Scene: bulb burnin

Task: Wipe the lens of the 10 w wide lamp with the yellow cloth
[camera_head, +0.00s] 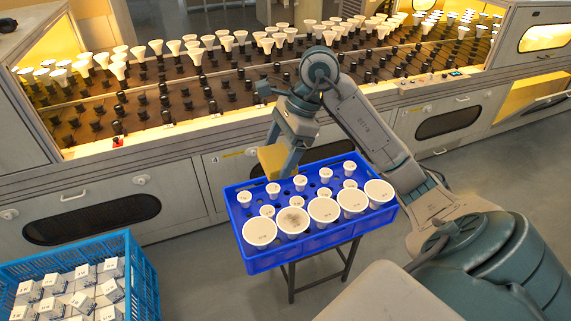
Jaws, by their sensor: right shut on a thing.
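My right gripper (284,150) is shut on the yellow cloth (272,163). It holds the cloth at the back left edge of the blue tray (247,264), apart from the wide lamps. A row of several wide lamps stands lens up along the tray's front. The second from the left, a wide lamp with a smudged lens (292,220), has brownish dark marks. The other wide lenses, such as the leftmost wide lamp (260,233), look cleaner. The printed wattages are too small to read. My left gripper is out of view.
Smaller lamps (300,183) stand behind the wide ones in the tray, which rests on a dark stand (291,283). A burn-in rack (190,95) with many sockets and lamps runs along the back. A blue crate (143,276) of white boxes is at lower left.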

